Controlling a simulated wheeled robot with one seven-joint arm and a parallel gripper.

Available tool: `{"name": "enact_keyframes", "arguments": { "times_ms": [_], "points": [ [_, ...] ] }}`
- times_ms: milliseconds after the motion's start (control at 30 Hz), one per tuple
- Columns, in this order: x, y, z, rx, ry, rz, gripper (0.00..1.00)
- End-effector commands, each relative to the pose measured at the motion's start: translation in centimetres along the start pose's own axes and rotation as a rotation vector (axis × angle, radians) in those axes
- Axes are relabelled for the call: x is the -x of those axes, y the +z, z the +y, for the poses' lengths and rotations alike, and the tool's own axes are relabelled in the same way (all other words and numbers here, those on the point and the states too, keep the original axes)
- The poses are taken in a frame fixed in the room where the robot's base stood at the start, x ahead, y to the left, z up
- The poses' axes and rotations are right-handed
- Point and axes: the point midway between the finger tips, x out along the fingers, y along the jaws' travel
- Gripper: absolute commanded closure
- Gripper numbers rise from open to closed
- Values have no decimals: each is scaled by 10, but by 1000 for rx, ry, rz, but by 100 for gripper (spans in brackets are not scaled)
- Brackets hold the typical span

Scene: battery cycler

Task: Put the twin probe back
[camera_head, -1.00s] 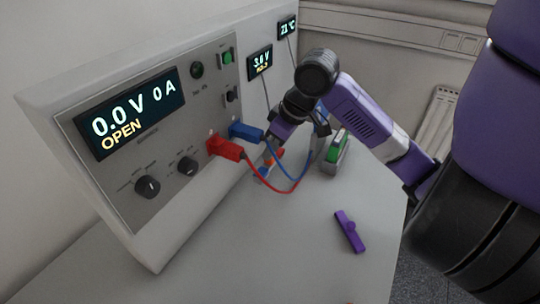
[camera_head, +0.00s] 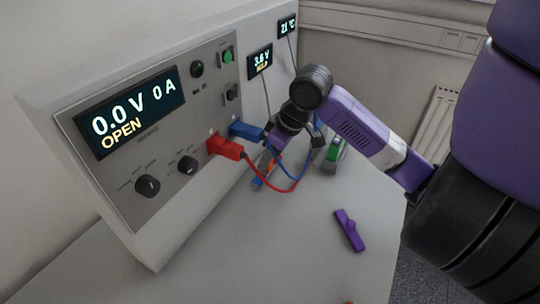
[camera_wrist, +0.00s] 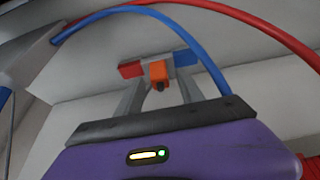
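The twin probe appears to be the orange block (camera_wrist: 158,72) with a red piece (camera_wrist: 130,69) and a blue piece (camera_wrist: 186,58) at its sides in the wrist view. My gripper (camera_wrist: 160,82) has its two grey fingers on either side of the orange block. Whether they touch it is unclear. In the head view orange and blue parts (camera_head: 258,182) show low beside the cycler, below my wrist. My fingers there are mostly hidden by the wrist and cables.
The cycler (camera_head: 155,235) stands at left, with a red plug (camera_head: 224,148) and a blue plug (camera_head: 246,131) in its front. Their cables loop close to my gripper. A green-and-grey object (camera_head: 332,152) stands to the right. A purple piece (camera_head: 349,230) lies on the open tabletop (camera_head: 280,255).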

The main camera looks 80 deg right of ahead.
Motion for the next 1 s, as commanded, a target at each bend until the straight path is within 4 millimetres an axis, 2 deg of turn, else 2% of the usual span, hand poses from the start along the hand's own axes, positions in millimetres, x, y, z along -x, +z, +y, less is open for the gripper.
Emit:
{"name": "enact_keyframes", "arguments": {
  "times_ms": [267, 700, 833, 1000],
  "points": [
    [10, -2, 0, 0, 1, 1, 55],
    [96, -2, 0, 1, 3, 2, 55],
    [112, -2, 0, 1, 0, 1, 55],
    [122, -1, 0, 0, 0, 0, 55]
  ]
}}
